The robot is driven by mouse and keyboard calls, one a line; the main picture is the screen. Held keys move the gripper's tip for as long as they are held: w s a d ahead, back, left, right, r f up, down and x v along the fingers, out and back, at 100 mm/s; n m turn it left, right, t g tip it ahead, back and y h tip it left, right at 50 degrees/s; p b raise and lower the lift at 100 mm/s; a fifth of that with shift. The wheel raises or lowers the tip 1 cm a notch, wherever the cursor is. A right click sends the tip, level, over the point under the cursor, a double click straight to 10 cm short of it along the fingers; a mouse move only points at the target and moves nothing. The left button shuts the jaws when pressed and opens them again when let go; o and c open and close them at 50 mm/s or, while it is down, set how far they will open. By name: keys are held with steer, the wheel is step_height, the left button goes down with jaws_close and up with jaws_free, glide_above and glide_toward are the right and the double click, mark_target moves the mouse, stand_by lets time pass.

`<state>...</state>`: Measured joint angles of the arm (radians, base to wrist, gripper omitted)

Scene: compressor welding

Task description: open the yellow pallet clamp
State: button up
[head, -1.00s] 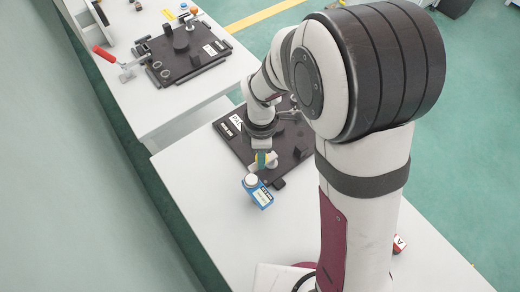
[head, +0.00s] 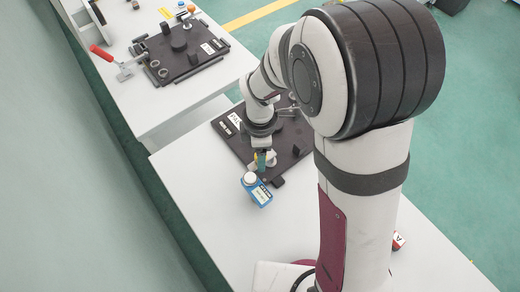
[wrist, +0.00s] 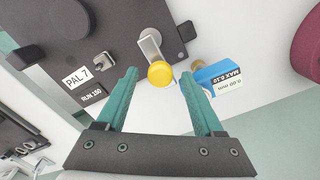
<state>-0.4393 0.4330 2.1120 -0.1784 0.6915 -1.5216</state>
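The yellow clamp knob (wrist: 159,74) shows in the wrist view at the end of a metal clamp arm (wrist: 150,45), at the edge of a dark pallet (wrist: 110,25). My gripper (wrist: 159,82) is open, with teal fingers apart on either side of the knob in the picture. I see a gap on both sides, and cannot tell the remaining depth between fingertips and knob. In the head view my gripper (head: 262,162) is over the near edge of the dark pallet (head: 238,150). There the clamp is mostly hidden behind the fingers.
A blue box-like item (head: 257,193) with a pale round top stands close in front of the pallet; it also shows right of the knob in the wrist view (wrist: 222,80). Another pallet (head: 180,55) with a red-handled clamp (head: 102,53) lies on the far table. The near table's left front is clear.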

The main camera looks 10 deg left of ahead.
step_height(320, 180, up, 16)
stand_by(0.4)
steer(key=shift+f, duration=0.1)
